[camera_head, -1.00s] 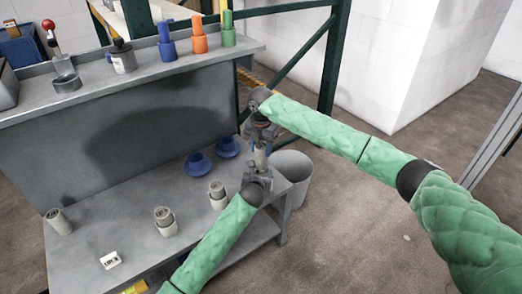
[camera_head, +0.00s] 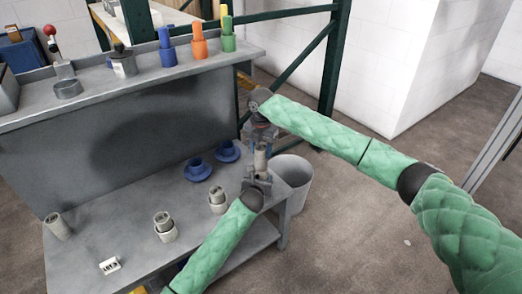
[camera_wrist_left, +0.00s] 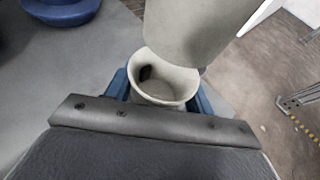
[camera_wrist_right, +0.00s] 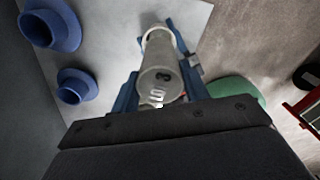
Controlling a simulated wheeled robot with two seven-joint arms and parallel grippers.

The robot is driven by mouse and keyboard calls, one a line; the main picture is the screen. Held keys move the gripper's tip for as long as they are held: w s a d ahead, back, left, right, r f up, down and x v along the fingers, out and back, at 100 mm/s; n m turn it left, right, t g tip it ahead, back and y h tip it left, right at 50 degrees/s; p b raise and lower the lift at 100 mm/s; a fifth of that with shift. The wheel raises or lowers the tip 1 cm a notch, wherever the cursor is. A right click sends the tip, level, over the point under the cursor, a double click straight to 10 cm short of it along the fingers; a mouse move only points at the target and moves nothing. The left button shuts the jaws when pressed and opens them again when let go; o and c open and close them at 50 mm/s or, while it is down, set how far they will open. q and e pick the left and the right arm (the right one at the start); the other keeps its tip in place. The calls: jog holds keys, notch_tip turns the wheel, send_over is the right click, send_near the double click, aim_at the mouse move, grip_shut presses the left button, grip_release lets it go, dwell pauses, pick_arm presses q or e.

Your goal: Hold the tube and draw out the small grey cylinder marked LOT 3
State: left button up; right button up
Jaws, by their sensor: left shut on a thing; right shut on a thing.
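My left gripper (camera_head: 257,183) is shut on the pale tube (camera_wrist_left: 165,98). In the left wrist view the tube's open mouth shows, with a dark spot on its inner wall. My right gripper (camera_head: 262,140) is above it, shut on the small grey cylinder (camera_head: 261,160). The cylinder's end face, marked LOT 3, shows in the right wrist view (camera_wrist_right: 160,86). In the left wrist view the cylinder (camera_wrist_left: 190,28) hangs over the tube, its lower end past part of the rim. The tube's inside looks empty.
Several similar grey cylinders in pale tubes (camera_head: 164,228) stand on the lower bench (camera_head: 120,238), with a marked white block (camera_head: 109,265). Two blue flanged pieces (camera_head: 197,170) lie behind. A grey bin (camera_head: 292,180) stands right of the bench. Coloured pieces (camera_head: 198,45) stand on the upper shelf.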

jog(key=shift+r, duration=1.45)
pick_arm(q)
jog(key=o, duration=1.1)
jog(key=shift+c, duration=0.2)
jog(key=shift+s, duration=0.1)
